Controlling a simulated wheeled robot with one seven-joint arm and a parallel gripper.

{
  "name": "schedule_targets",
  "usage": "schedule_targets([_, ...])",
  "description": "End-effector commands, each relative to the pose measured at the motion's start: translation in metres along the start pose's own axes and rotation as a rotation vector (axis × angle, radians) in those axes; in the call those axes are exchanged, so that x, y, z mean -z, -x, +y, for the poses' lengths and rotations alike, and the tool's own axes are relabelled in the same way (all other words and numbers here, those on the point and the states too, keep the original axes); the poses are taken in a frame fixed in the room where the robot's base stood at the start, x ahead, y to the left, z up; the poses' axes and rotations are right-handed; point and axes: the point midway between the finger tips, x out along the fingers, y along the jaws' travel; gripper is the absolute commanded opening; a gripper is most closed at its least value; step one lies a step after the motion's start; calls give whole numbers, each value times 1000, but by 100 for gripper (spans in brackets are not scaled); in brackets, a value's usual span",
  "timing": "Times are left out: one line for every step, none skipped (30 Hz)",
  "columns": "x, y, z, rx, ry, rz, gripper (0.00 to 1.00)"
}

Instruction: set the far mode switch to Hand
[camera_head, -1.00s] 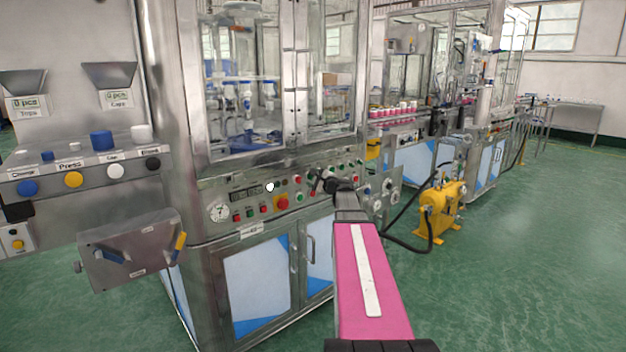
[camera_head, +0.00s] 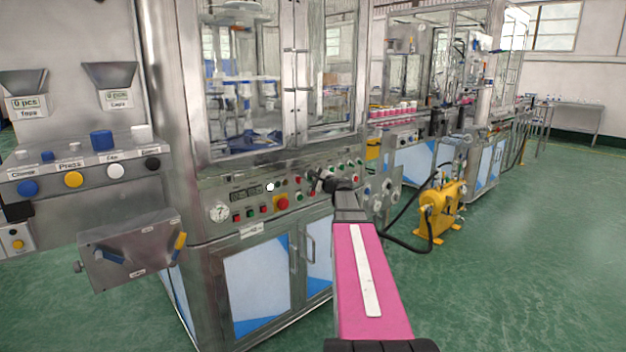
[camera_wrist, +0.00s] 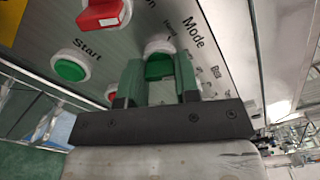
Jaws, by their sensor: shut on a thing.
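In the wrist view, the mode switch (camera_wrist: 159,67) is a green knob on a pale round collar beside the printed word "Mode". My gripper (camera_wrist: 160,84) has one finger on each side of the knob and is shut on it. The fingers hide part of the knob, and I cannot tell which position it points to. Smaller print around the collar is tilted and hard to read. In the head view, my gripper (camera_head: 318,183) is at the machine's front panel (camera_head: 240,183), and my arm hides the switch there.
In the wrist view, a green Start button (camera_wrist: 70,68) and a red switch (camera_wrist: 103,14) sit left of the gripper. In the head view, a red knob (camera_head: 282,203) is on the same panel. A yellow pump (camera_head: 440,210) with black hoses stands on the floor at right.

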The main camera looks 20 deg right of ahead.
Motion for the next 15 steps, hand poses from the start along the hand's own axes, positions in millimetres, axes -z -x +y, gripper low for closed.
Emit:
schedule_targets([0,0,0,-1,24,0,6])
schedule_targets([0,0,0,-1,43,0,6])
schedule_targets([0,0,0,-1,70,0,6])
schedule_targets([0,0,0,-1,91,0,6])
schedule_targets([0,0,0,-1,114,0,6])
schedule_targets([0,0,0,-1,147,0,6])
schedule_targets([0,0,0,-1,174,0,6])
schedule_targets([0,0,0,-1,201,-1,6])
schedule_targets([0,0,0,-1,238,-1,6])
schedule_targets([0,0,0,-1,267,-1,6])
schedule_targets([0,0,0,-1,296,-1,6])
schedule_targets([0,0,0,-1,334,-1,6])
schedule_targets([0,0,0,-1,362,-1,6])
schedule_targets([0,0,0,-1,391,-1,6])
schedule_targets([0,0,0,-1,429,-1,6])
